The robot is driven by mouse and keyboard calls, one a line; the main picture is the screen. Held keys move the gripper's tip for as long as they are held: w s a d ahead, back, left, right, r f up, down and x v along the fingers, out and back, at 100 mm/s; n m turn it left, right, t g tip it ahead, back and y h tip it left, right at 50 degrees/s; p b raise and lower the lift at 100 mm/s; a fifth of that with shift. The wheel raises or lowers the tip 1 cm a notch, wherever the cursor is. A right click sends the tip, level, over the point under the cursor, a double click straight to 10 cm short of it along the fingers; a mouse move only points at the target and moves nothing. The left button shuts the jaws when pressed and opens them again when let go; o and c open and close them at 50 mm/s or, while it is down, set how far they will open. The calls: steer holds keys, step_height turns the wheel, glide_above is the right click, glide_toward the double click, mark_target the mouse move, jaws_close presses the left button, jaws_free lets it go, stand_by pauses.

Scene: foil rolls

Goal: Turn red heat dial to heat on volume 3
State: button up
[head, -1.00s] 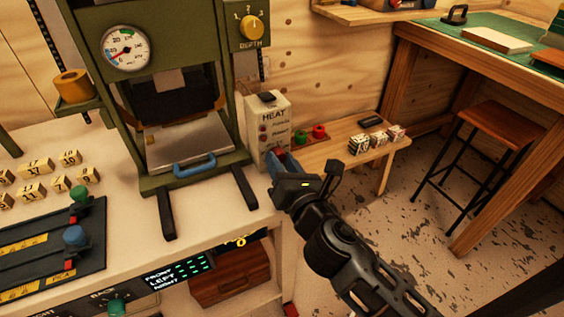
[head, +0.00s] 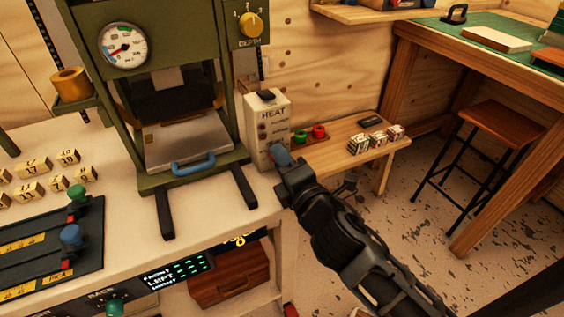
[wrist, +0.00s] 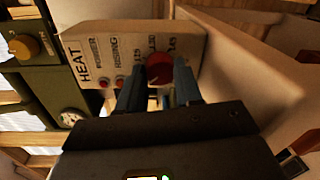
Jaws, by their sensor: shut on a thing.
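The heat box (head: 268,119) is a cream box labelled HEAT, standing beside the green press on the bench. In the wrist view the heat box (wrist: 100,50) appears turned sideways. Its red heat dial (wrist: 159,68) sits between the tips of my gripper (wrist: 158,84), which is shut on it. A pale pointer mark shows on the dial, but the labels around it are partly hidden and too small to read. In the head view my gripper (head: 281,155) is at the lower front of the heat box and hides the dial.
The green press (head: 170,65) with a blue handle (head: 194,164) stands left of the heat box. A yellow depth knob (head: 251,25) is on its upper right. A low wooden bench (head: 340,152) with blocks and spools is behind my arm. A stool (head: 497,130) stands farther right.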

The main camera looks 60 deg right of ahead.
steer(key=m+b, duration=0.1)
steer(key=m, duration=0.4)
steer(key=shift+s+d+f, duration=0.1)
steer(key=m+t+b, duration=0.1)
steer(key=m, duration=0.4)
steer(key=shift+y, duration=0.4)
steer(key=m+b, duration=0.1)
steer(key=m, duration=0.4)
steer(key=shift+f+m, duration=0.1)
steer(key=shift+m, duration=0.2)
steer(key=m, duration=0.5)
steer(key=shift+t+b, duration=0.3)
steer(key=shift+m, duration=0.3)
steer(key=o, duration=1)
steer(key=shift+o, duration=0.2)
